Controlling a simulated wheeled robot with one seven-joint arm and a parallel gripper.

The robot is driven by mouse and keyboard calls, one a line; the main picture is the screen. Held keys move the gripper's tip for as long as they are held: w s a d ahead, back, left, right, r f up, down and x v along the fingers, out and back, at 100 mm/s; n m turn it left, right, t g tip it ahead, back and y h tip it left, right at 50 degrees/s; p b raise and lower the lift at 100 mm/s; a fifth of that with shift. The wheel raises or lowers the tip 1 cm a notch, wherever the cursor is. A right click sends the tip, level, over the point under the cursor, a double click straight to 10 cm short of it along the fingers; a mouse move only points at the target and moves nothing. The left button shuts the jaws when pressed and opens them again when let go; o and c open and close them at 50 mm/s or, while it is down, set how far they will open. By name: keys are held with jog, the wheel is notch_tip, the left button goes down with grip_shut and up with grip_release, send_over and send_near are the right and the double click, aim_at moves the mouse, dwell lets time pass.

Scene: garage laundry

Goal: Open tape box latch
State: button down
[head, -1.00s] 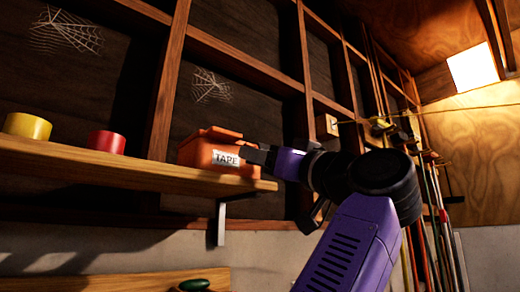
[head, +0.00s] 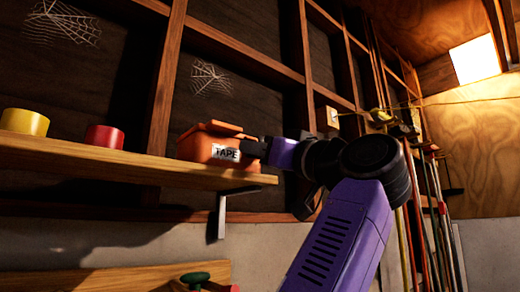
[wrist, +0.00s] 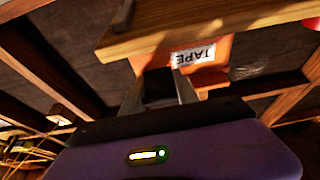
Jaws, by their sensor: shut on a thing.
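The orange tape box (head: 195,150) with a white "TAPE" label stands on the wooden shelf near its right end. Its orange lid part (head: 218,127) looks slightly raised and tilted. My gripper (head: 250,149) is at the box's right front side, touching or nearly touching it beside the label. In the wrist view the box (wrist: 218,50) appears upside down, and my gripper's fingers (wrist: 160,80) reach to its side. The gripper is shut on a small part there, seemingly the latch. The latch itself is hidden by the fingers.
A red tape roll (head: 104,138) and a yellow tape roll (head: 24,122) stand on the shelf (head: 120,165) to the left. A bracket (head: 222,212) supports the shelf. Wall studs rise behind, and long-handled tools (head: 430,210) hang at the right.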

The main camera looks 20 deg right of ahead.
jog(key=shift+r+g+h+p, duration=0.3)
jog(key=shift+r+g+p, duration=0.2)
jog(key=shift+g+p, duration=0.4)
jog(key=shift+f, duration=0.15)
jog(key=c, duration=0.9)
grip_release()
jog(key=shift+f, duration=0.1)
jog(key=shift+b+v, duration=1.55)
jog(key=shift+v, duration=2.25)
